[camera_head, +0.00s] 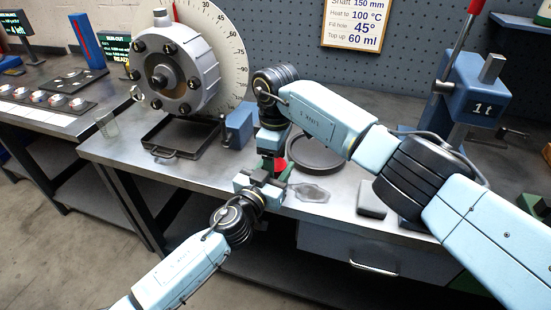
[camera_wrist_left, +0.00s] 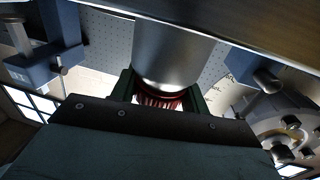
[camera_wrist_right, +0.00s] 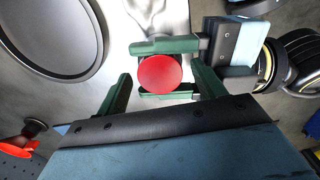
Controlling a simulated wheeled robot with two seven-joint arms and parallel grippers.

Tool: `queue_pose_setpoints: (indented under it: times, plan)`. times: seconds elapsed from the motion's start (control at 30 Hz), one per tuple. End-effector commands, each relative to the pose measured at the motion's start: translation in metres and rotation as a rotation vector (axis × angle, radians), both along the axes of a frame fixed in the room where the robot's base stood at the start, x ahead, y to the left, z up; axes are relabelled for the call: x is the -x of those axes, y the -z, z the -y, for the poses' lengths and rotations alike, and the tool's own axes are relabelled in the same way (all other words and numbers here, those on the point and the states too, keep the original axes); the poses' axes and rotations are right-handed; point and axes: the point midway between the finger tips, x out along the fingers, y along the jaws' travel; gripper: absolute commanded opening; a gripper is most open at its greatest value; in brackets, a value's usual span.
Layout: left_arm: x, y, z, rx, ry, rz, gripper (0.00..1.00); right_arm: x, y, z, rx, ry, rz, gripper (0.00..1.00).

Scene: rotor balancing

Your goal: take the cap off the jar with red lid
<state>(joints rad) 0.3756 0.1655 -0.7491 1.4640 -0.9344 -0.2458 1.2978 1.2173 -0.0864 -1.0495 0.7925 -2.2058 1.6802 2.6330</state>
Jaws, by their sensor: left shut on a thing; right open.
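The jar shows in the left wrist view as a smooth silver cylinder (camera_wrist_left: 174,48) with a ribbed red lid (camera_wrist_left: 160,98). My left gripper (camera_head: 264,183) is shut on the jar, with green fingers on both sides near the lid. In the right wrist view the round red lid (camera_wrist_right: 160,74) faces the camera, with the left gripper's fingers (camera_wrist_right: 165,47) beside it. My right gripper (camera_wrist_right: 163,88) is open, its green fingers apart on either side of the lid, with gaps visible. In the head view only a bit of red (camera_head: 280,164) shows between the grippers; the jar body is mostly hidden.
A dark round tray (camera_head: 314,158) lies just right of the grippers, near a clear flat piece (camera_head: 309,193). A blue block (camera_head: 238,127) and a black square tray (camera_head: 180,138) stand left. A blue press (camera_head: 472,85) is at the right. The bench's front edge is close.

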Motion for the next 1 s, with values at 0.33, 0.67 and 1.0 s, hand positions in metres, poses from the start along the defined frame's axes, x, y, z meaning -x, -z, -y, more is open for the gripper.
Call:
queue_pose_setpoints:
  times: [0.33,0.67,1.0]
  plan:
    - [0.0,0.0,0.0,0.0,0.0,0.001,0.0,-0.001,-0.028,0.0,-0.001,0.0,0.003,0.69]
    - [0.0,0.0,0.0,0.0,0.0,0.001,0.0,0.0,-0.045,0.0,0.0,0.0,0.0,0.69]
    - [0.0,0.0,0.0,0.0,0.0,0.001,0.7,0.0,-0.045,0.0,0.0,0.0,0.0,0.69]
